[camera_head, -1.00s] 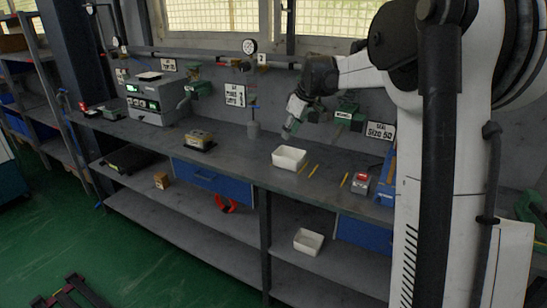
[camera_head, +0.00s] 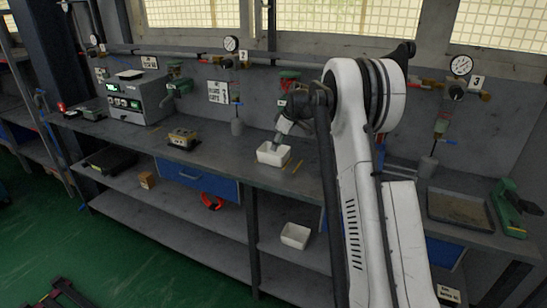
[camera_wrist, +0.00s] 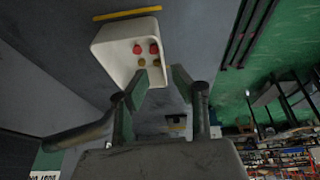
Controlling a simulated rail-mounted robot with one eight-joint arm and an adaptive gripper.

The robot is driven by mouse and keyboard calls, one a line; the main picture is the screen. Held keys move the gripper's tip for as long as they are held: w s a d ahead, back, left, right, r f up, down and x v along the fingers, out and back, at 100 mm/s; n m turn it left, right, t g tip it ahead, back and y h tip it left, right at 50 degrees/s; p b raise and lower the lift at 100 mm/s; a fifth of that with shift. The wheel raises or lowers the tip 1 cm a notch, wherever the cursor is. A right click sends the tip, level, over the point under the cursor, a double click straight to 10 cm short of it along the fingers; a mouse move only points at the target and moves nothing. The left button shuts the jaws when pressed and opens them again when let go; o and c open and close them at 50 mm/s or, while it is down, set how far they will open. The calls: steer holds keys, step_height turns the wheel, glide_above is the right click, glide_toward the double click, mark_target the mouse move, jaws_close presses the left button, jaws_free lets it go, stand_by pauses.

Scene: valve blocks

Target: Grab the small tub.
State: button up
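A small white tub (camera_head: 268,157) stands on the workbench in the head view. It also shows in the wrist view (camera_wrist: 105,52), with red and brass-coloured pieces inside. A second white tub (camera_head: 295,236) sits on the lower shelf. My gripper (camera_head: 277,139) points down at the bench tub's rim. In the wrist view its fingers (camera_wrist: 160,82) are apart, one over the tub's near corner and the other just outside its wall. I cannot tell whether either finger touches the tub.
Yellow sticks (camera_head: 297,165) lie right of the bench tub. A yellow-and-grey block (camera_head: 182,138) stands to the left, and a grey machine (camera_head: 135,98) farther left. A dark tray (camera_head: 459,211) and a green tool (camera_head: 512,208) are at the right. Gauges and pipes line the back wall.

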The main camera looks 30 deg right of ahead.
mark_target(272, 161)
steer(key=shift+s+p+x, duration=0.15)
steer(key=shift+p+x, duration=0.05)
steer(key=shift+x, duration=1.75)
steer(key=shift+s+p+x, duration=0.15)
steer(key=shift+x, duration=1.85)
steer(key=shift+d+f, duration=0.1)
jaws_close()
